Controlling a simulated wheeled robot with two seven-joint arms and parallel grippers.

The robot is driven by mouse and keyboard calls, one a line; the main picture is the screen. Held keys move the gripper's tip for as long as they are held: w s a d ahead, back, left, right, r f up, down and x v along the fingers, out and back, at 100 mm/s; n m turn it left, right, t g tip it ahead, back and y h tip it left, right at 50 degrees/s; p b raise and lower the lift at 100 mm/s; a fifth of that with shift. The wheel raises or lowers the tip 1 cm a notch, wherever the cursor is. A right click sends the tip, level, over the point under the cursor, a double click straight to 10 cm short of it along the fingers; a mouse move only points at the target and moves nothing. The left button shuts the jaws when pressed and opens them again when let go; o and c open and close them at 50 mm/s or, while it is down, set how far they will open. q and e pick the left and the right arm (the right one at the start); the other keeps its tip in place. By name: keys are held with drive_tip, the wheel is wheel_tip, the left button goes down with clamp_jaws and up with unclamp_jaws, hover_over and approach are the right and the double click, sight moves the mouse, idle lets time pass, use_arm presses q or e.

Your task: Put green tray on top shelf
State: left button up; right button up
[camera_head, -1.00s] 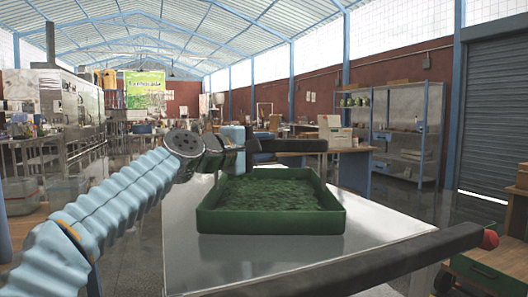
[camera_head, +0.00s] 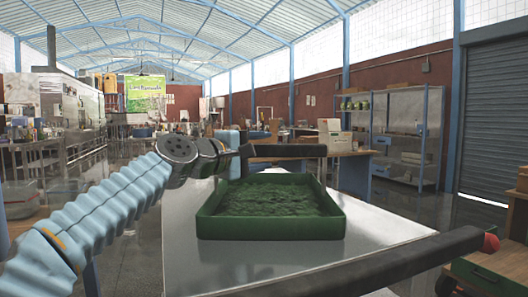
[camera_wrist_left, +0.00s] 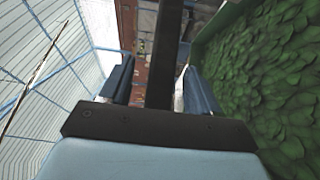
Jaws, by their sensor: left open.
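The green tray (camera_head: 270,228) is a shallow rectangular box filled with green leafy material. It lies flat on a shiny metal table (camera_head: 205,265) in front of me in the head view. The tray's leafy contents (camera_wrist_left: 285,95) fill the right side of the left wrist view. My left gripper (camera_head: 238,150) is beyond the tray's back left corner, its blue fingers apart (camera_wrist_left: 160,85) with no tray wall visible between them. A dark bar (camera_head: 285,150) runs right from it, behind the tray. My right gripper is not in view.
A grey metal shelving unit (camera_head: 432,135) with several boards stands at the back right; small green items sit near its top. A wooden desk with boxes (camera_head: 345,165) stands in front of it. A dark bar with a red end (camera_head: 440,246) crosses the lower right foreground.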

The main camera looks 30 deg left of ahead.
use_arm(q)
drive_tip(key=b+v, duration=0.1)
drive_tip(key=v, duration=0.9)
drive_tip(key=shift+s, duration=0.35)
drive_tip(key=shift+a, duration=0.1)
